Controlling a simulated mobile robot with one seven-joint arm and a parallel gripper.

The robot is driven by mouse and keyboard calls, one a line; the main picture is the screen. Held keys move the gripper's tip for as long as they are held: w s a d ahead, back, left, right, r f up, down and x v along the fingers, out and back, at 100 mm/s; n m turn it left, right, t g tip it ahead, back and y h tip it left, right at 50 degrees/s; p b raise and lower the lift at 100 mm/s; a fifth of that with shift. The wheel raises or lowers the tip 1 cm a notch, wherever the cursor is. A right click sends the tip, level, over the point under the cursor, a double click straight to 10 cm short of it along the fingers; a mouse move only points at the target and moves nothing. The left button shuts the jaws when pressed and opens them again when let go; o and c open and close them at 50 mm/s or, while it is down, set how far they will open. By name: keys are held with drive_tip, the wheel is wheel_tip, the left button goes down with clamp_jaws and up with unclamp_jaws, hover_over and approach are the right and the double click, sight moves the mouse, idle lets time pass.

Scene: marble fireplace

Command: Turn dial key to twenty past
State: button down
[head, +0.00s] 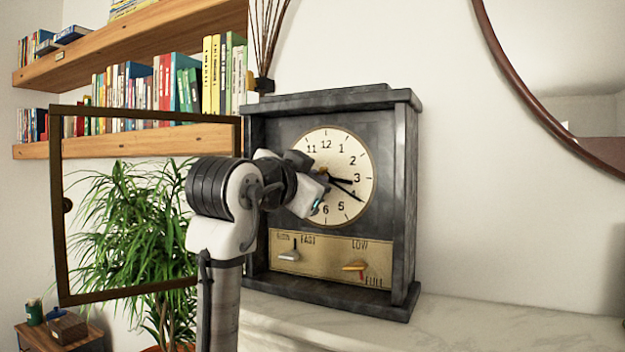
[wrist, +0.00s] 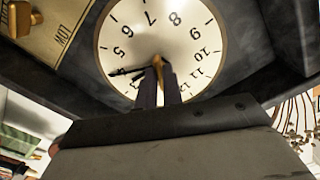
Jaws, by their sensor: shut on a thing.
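The dark marble clock (head: 405,200) stands on the mantel with its round cream dial (head: 345,145) facing me. In the head view, the long black hand points by the 4 and the shorter one close to the 3. A brass dial key (wrist: 158,62) sits at the dial's centre. My gripper (wrist: 158,88) is shut on this key, its two dark fingers reaching up to it in the wrist view. In the head view, my gripper (head: 319,178) covers the dial's lower left, including some numerals. The wrist view shows the dial turned roughly upside down.
A brass panel (head: 330,250) below the dial carries a silver lever (head: 289,255) and a brass lever (head: 355,267). A dark-framed glass door (head: 57,200) stands open at the left, before a plant (head: 125,240). The marble mantel (head: 480,325) is bare at right.

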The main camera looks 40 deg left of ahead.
drive_tip(key=c, duration=1.5)
unclamp_jaws()
drive_tip(key=shift+c, duration=0.2)
drive_tip(key=b+v, duration=0.4)
drive_tip(key=v, duration=1)
drive_tip(key=shift+w, duration=0.1)
